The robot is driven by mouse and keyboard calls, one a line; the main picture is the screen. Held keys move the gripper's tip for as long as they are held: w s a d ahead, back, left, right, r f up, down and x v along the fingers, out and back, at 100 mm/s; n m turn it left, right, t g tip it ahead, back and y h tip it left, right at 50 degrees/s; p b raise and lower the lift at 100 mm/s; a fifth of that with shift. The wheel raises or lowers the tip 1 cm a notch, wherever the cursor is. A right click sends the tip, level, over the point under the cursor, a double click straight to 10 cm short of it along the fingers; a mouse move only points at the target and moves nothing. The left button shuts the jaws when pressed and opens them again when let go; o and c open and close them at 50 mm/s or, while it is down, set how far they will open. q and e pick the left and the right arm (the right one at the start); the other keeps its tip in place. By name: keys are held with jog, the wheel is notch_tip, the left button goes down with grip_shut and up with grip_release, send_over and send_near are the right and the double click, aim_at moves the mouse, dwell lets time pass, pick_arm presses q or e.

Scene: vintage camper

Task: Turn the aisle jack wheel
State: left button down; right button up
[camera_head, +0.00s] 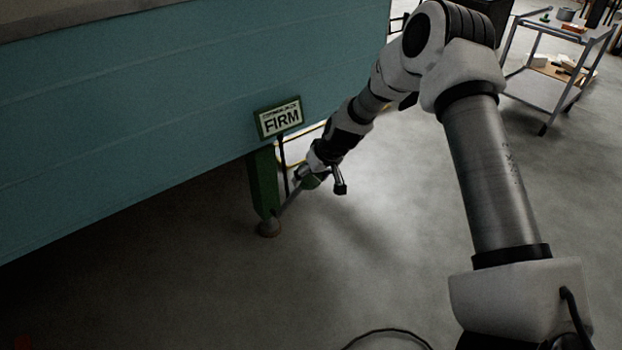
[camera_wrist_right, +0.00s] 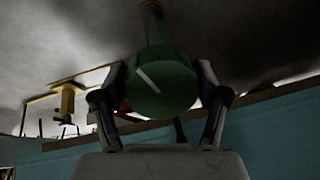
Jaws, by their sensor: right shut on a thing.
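The jack wheel is a round green disc with one pale stripe on its face. It fills the middle of the right wrist view (camera_wrist_right: 172,95) and shows small in the head view (camera_head: 312,182). My right gripper (camera_head: 318,176) is shut on the wheel, with one finger on either side of it in the wrist view. The green jack post (camera_head: 262,185) stands just left of the gripper under the camper's corner, its foot on the floor. A green-framed sign (camera_head: 281,119) above the post reads "FIRM". My left gripper is not in view.
The teal camper wall (camera_head: 150,110) fills the upper left, with dark space beneath it. A grey metal cart (camera_head: 560,95) with items on it stands at the upper right. The concrete floor (camera_head: 330,270) in front of the jack is clear.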

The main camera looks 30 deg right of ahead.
jog(key=shift+f+m, duration=0.1)
jog(key=shift+m, duration=0.6)
jog(key=shift+a, duration=0.1)
jog(key=o, duration=1.2)
jog(key=shift+c, duration=0.2)
jog(key=v, duration=1.2)
